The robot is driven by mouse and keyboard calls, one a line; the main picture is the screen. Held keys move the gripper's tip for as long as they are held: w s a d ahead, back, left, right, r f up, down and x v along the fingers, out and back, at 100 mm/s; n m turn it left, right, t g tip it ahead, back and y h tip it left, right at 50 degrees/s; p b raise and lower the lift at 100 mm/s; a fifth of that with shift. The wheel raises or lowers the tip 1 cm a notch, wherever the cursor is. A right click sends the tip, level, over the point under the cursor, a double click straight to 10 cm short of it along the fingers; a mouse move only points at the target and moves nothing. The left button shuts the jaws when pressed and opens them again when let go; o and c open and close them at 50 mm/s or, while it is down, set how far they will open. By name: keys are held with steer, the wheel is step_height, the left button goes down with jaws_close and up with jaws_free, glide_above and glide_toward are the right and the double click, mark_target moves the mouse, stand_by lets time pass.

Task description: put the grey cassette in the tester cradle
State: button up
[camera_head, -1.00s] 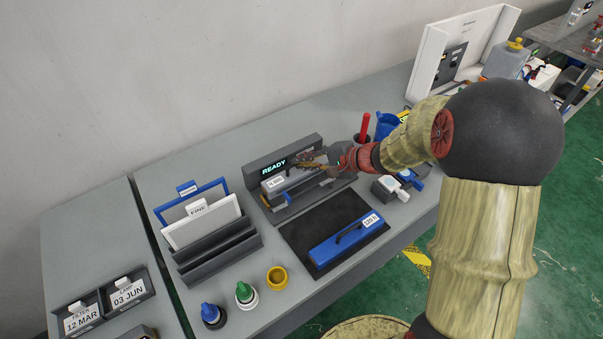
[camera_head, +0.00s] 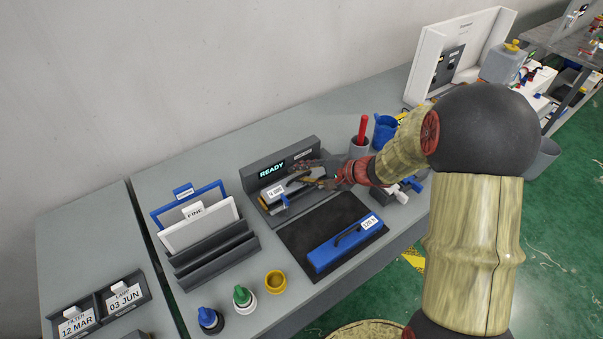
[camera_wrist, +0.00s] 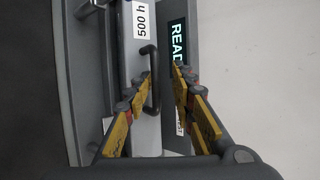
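The grey cassette (camera_wrist: 143,60), with a white "500 h" label and a black handle (camera_wrist: 154,75), lies lengthwise in the tester cradle (camera_head: 262,210). Its label end (camera_head: 275,191) shows at the left in the head view. I cannot tell whether it is fully seated. The cradle's back panel carries a lit READY display (camera_head: 272,171). My gripper (camera_wrist: 161,84) is open over the cassette, its fingertips apart on either side of the handle; the left one looks nearer to it. In the head view my gripper (camera_head: 308,174) partly hides the cassette's right end.
A blue cassette (camera_head: 345,246) lies on a black mat (camera_head: 300,236) in front of the cradle. A rack (camera_head: 215,252) with upright panels stands left. A grey cup with a red stick (camera_head: 361,138) stands behind my wrist. Small bottles and a yellow cup (camera_head: 275,282) stand at the front.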

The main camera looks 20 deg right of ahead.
steer(key=shift+s+d+r, duration=0.15)
steer(key=shift+d+r, duration=0.15)
steer(key=shift+r, duration=0.05)
steer(key=p+v, duration=0.2)
steer(key=v, duration=0.9)
steer(key=s+a+r+n+g+h, duration=0.2)
steer(key=s+a+r+n+g, duration=0.4)
steer(key=s+a, duration=0.55)
steer(key=s+d+r+n+t+h, duration=0.3)
steer(key=s+r+n+h, duration=0.3)
steer(key=s, duration=0.5)
steer(key=shift+s+d+r, duration=0.25)
steer(key=shift+d+r, duration=0.4)
steer(key=shift+r, duration=0.15)
steer(key=shift+o, duration=0.3)
